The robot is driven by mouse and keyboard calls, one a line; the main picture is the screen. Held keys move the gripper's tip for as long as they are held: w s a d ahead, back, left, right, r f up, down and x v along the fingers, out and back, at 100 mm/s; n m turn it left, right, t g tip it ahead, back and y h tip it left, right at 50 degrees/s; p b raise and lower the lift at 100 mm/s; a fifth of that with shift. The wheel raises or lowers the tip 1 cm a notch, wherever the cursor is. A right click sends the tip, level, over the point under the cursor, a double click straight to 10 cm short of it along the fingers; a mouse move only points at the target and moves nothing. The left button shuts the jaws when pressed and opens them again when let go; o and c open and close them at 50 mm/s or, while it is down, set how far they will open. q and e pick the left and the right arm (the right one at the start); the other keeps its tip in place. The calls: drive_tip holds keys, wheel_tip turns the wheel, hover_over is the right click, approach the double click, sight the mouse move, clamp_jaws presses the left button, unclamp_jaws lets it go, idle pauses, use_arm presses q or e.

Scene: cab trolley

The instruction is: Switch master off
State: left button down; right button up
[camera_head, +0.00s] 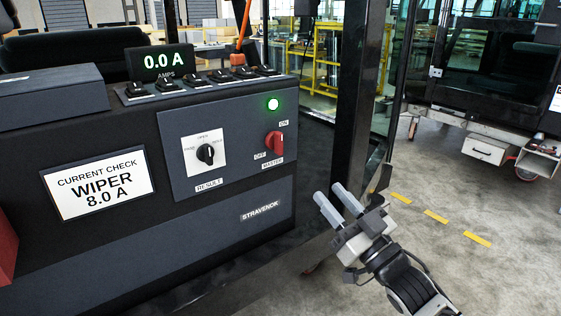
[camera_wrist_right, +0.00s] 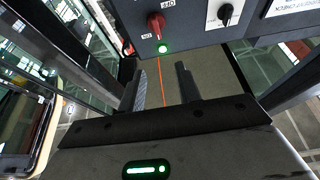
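The red master knob (camera_head: 274,143) sits at the right of the grey panel, with ON printed at its upper right and OFF at its lower left. Its handle looks close to upright; its exact setting is hard to tell. The green lamp (camera_head: 273,104) above it is lit. In the wrist view the knob (camera_wrist_right: 155,24) and lit lamp (camera_wrist_right: 162,48) show beyond the fingers. My right gripper (camera_head: 330,193) is open and empty, to the lower right of the knob and apart from the panel. My left gripper is out of view.
A black selector knob (camera_head: 206,153) on a white plate is left of the master. A row of small switches (camera_head: 199,82) and a display reading 0.0 A (camera_head: 160,62) sit above. A sign (camera_head: 97,184) reads WIPER 8.0 A. A dark post (camera_head: 352,110) stands right of the panel.

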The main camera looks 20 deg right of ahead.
drive_tip(key=f, duration=0.1)
approach(282, 143)
drive_tip(key=x, duration=0.8)
drive_tip(key=shift+w+a+r, duration=0.1)
drive_tip(key=shift+w+r, duration=0.05)
drive_tip(key=shift+w, duration=0.1)
clamp_jaws()
